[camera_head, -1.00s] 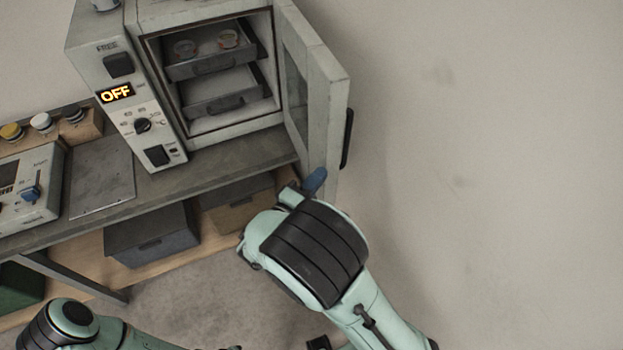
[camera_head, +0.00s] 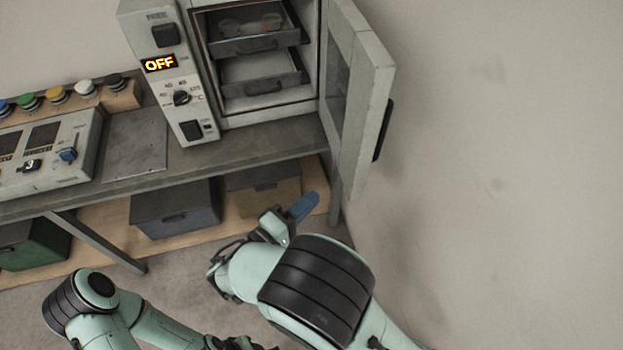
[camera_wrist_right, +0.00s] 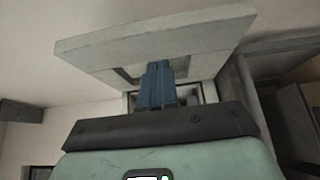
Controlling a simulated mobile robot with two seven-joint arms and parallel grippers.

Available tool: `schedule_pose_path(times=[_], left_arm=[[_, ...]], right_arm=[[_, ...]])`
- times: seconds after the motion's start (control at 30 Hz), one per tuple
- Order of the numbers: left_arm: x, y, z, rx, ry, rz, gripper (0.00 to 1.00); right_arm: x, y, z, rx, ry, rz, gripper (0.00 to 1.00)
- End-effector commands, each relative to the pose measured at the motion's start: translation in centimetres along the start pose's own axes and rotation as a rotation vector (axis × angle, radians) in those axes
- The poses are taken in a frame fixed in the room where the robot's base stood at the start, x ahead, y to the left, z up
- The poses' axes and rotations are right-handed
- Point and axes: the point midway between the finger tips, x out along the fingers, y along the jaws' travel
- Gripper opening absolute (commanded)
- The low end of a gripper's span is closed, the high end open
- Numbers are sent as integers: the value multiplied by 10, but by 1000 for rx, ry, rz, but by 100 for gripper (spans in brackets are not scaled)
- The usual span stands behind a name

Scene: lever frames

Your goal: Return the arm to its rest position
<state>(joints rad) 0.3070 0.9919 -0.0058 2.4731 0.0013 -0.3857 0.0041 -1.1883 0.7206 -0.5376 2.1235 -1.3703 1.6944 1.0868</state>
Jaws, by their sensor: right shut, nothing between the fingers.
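My right gripper (camera_head: 303,207) has blue fingers, shut and empty. In the head view it appears below the open oven door, apart from it in the picture. The right wrist view also shows the shut blue fingers (camera_wrist_right: 157,86), with a pale panel behind them. My right arm (camera_head: 315,285) reaches up from the bottom right, bent at a black-banded joint. My left arm (camera_head: 140,325) lies low at the bottom left and runs to the bottom edge. Its fingers do not show.
The oven door (camera_head: 362,105) stands wide open at the right, over the bench (camera_head: 240,150). Two drawers show inside, the upper one (camera_head: 262,42) holding small round items. The display (camera_head: 160,63) reads OFF. Bins (camera_head: 175,210) sit on the lower shelf. The wall at right is clear.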

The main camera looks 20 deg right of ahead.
Motion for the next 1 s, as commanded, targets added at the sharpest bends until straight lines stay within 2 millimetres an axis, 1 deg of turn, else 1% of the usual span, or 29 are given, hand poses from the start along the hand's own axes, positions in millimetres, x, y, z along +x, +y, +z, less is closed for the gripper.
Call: schedule_pose_path(times=[0.27,0.37,0.47,0.57,0.6,0.67,0.7,0.77,0.8,0.83,0.87,0.9,0.97,1.0], left_arm=[[0,0,0,0,0,0,43],[0,0,0,0,0,0,43],[0,0,0,0,0,0,43],[0,0,0,0,0,0,43],[0,0,0,0,0,0,43],[-1,0,0,0,0,0,43],[-1,0,0,0,0,0,43],[-1,0,0,0,1,0,43],[-1,0,0,0,1,0,43],[-1,0,0,0,1,0,43],[-1,0,0,0,1,0,43],[-1,1,0,0,1,0,43],[-2,1,0,0,1,0,43],[-2,1,-1,0,1,0,43]], right_arm=[[-2,0,1,-1,-2,-1,0],[3,-12,4,-36,-19,-36,0],[16,-50,18,-134,-72,-150,0],[29,-110,46,-277,-157,-351,0],[31,-137,61,-332,-198,-451,0],[29,-176,87,-404,-261,-613,0],[23,-201,105,-441,-301,-727,0],[11,-237,132,-478,-364,-909,0],[-2,-259,149,-487,-407,-1038,0],[-13,-275,162,-482,-440,-1139,0],[-24,-289,172,-467,-471,-1237,0],[-41,-306,183,-434,-508,-1362,0],[-65,-327,194,-350,-559,-1533,0],[-80,-339,196,-275,-589,-1633,0]])
